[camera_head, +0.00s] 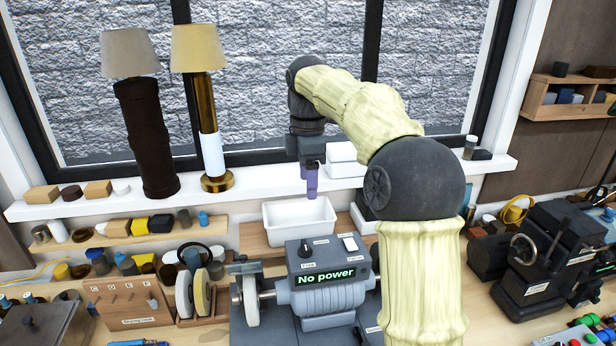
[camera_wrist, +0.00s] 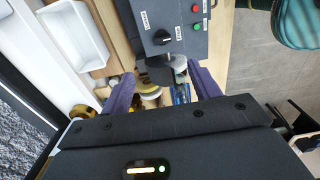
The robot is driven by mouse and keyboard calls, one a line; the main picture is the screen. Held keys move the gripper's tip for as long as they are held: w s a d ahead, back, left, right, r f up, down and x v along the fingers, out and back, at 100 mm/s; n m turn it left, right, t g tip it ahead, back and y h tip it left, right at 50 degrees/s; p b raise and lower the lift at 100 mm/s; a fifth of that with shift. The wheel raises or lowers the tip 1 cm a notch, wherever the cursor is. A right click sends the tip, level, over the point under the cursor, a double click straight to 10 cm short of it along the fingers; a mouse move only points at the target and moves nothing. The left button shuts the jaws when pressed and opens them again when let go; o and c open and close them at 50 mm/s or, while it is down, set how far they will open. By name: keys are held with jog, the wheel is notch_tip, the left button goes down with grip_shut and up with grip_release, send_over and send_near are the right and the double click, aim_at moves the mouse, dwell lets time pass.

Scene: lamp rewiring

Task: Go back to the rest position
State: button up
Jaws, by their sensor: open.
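My gripper (camera_head: 311,181) hangs in front of the window, above the white bin, with its purple fingers pointing down. In the wrist view my gripper (camera_wrist: 163,95) shows two purple fingers spread apart, with nothing held between them. My arm, in pale yellow covers, rises from the lower right and bends over to the left. A white bin (camera_head: 299,240) stands below the fingers and looks empty; it also shows at the upper left of the wrist view (camera_wrist: 80,42). Its inside is partly visible in both views.
A grey bench grinder (camera_head: 322,296) with a "No power" display stands at front centre. Two lamps (camera_head: 139,110) (camera_head: 208,130) stand on the window sill at left. Shelves of small parts (camera_head: 100,240) fill the left. A dark machine (camera_head: 545,255) stands at right.

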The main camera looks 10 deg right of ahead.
jog(key=shift+f, duration=0.1)
jog(key=s+d+f+m+t+b, duration=0.1)
jog(key=s+f+m+b, duration=0.1)
jog(key=s+f+m, duration=0.7)
jog(key=s+d+f+m+t+b, duration=0.1)
jog(key=s+d+f+m+b, duration=0.1)
jog(key=s+f+m, duration=0.7)
jog(key=s+f+b, duration=0.1)
jog(key=s+f, duration=0.3)
jog(key=f, duration=0.5)
jog(key=shift+t, duration=0.3)
jog(key=shift+f, duration=0.1)
